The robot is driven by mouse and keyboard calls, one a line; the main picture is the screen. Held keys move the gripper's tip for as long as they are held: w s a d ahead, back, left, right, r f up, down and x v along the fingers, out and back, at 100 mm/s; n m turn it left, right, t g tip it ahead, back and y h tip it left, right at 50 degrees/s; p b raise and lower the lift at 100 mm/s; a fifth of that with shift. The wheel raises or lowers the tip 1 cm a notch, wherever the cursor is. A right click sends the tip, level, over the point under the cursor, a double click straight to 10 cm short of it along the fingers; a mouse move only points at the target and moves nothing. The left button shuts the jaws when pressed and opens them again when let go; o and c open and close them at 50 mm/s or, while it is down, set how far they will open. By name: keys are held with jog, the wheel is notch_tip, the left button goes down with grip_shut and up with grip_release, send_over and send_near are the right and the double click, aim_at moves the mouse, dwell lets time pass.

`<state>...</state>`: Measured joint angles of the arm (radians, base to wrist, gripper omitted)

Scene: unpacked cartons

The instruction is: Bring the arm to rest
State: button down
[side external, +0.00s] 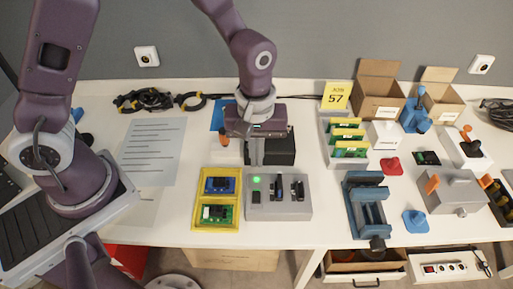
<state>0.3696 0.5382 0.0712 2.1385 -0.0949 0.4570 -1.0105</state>
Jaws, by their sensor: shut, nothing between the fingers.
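My purple arm rises from the left side of the table, leaves the top of the side external view and comes down again near the middle. My gripper (250,153) points down there, shut and empty, in front of a black box (279,150). The fingertips are small and partly lost against the black box. They are behind a grey fixture (262,210) with a lit green light and dark slots, and behind a yellow tray (197,218) holding a blue board (220,185) and a green board (217,213). I cannot tell the exact height above the table.
A blue vise (366,205) stands right of the fixture. A paper sheet (153,150) and black cables (145,100) lie left. The white front edge is mostly clear.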

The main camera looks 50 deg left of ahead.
notch_tip(320, 180, up, 9)
jog(key=s+a+m+t, duration=0.1)
jog(key=a+m, duration=0.1)
jog(key=a, duration=0.1)
jog(key=s+a+r+m+t, duration=0.2)
jog(key=s+a+r+m, duration=0.1)
jog(key=s+r, duration=0.2)
jog(key=s+a+r+m+t, duration=0.2)
jog(key=s+a+r+m, duration=0.2)
jog(key=s, duration=0.5)
jog(key=v, duration=0.2)
jog(key=shift+r, duration=0.35)
jog(key=shift+a, duration=0.15)
